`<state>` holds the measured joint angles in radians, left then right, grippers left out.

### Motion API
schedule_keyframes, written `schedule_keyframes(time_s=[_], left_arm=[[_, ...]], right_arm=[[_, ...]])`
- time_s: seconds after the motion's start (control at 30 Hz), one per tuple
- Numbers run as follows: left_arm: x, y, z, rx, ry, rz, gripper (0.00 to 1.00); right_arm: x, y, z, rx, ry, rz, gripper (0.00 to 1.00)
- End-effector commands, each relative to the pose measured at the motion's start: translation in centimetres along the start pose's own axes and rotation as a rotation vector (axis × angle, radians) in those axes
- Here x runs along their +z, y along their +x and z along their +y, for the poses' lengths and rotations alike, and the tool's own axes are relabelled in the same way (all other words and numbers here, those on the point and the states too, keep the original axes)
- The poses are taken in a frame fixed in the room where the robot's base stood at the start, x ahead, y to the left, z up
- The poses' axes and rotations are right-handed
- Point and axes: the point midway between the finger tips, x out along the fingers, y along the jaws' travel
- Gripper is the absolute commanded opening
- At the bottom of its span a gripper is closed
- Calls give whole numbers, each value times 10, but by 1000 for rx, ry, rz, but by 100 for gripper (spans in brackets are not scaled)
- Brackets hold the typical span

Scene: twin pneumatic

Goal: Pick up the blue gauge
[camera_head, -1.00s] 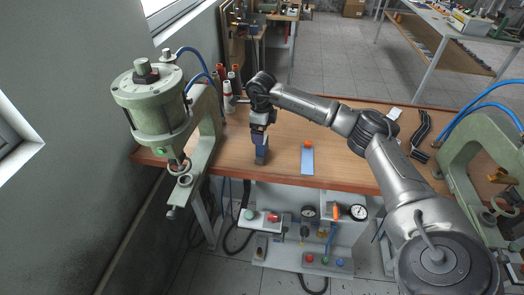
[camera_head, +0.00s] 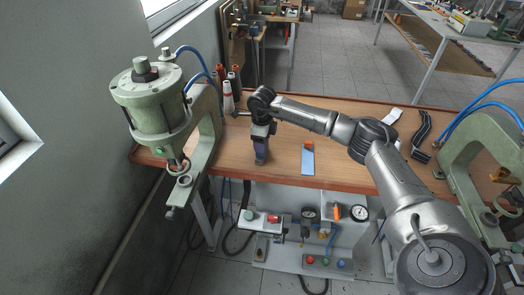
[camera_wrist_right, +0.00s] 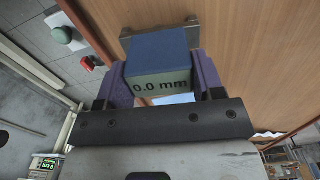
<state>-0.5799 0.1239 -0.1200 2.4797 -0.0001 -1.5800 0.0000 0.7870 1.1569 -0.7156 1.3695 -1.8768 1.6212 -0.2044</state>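The blue gauge (camera_wrist_right: 160,60) is a block with a blue top and a pale face reading "0.0 mm", seen in the right wrist view. It sits between the two purple fingers of my right gripper (camera_wrist_right: 160,78), which appear to press on its sides. In the head view my right gripper (camera_head: 262,152) points down at the workbench near its front edge; the gauge is hard to tell from the fingers there. Whether the gauge touches the bench is not clear. My left gripper is not in view.
On the wooden workbench (camera_head: 225,165), a light blue strip (camera_head: 308,163) with an orange block (camera_head: 308,145) lies right of the gripper. Green presses (camera_head: 150,100) stand at both sides. Red and white tubes (camera_head: 228,95) stand behind. A control panel (camera_head: 325,262) is below the front edge.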

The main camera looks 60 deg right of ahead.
Motion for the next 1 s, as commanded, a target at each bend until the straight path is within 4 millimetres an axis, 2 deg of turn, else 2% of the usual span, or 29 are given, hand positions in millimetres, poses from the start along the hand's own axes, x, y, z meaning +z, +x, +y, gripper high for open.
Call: schedule_keyframes(time_s=[0.07, 0.47, 0.77, 1.0], left_arm=[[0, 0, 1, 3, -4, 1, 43], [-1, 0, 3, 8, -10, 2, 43], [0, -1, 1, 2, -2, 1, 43], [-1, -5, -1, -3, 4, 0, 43]], right_arm=[[0, 0, 0, 0, 0, 0, 51], [0, 0, 0, 0, 0, 0, 14], [0, -4, 0, -1, 0, -2, 13], [0, -26, -1, -1, 0, -3, 13]])
